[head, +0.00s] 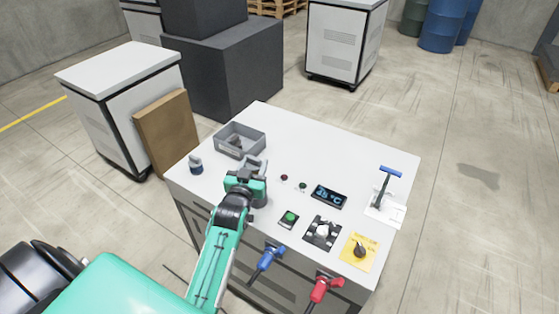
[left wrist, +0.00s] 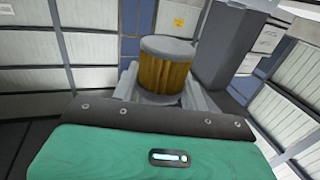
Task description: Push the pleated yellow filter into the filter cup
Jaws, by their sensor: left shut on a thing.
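My left gripper (head: 255,165) is over the left part of the white worktop and is shut on the pleated yellow filter. In the left wrist view the filter (left wrist: 161,75) is a yellow pleated cylinder with a grey cap, held between the gripper's fingers (left wrist: 162,88). In the head view I cannot make out the filter at the fingers. A small grey and dark blue round piece (head: 196,166) stands on the worktop to the left of the gripper; it may be the filter cup, but it is too small to tell. My right gripper is out of view.
A grey open tray (head: 262,142) with dark contents lies behind the gripper. Right of it are small buttons, a display (head: 329,196), a green button (head: 289,218), a yellow knob panel (head: 360,250) and a blue-topped stand (head: 385,185). The worktop's back middle (head: 320,150) is clear.

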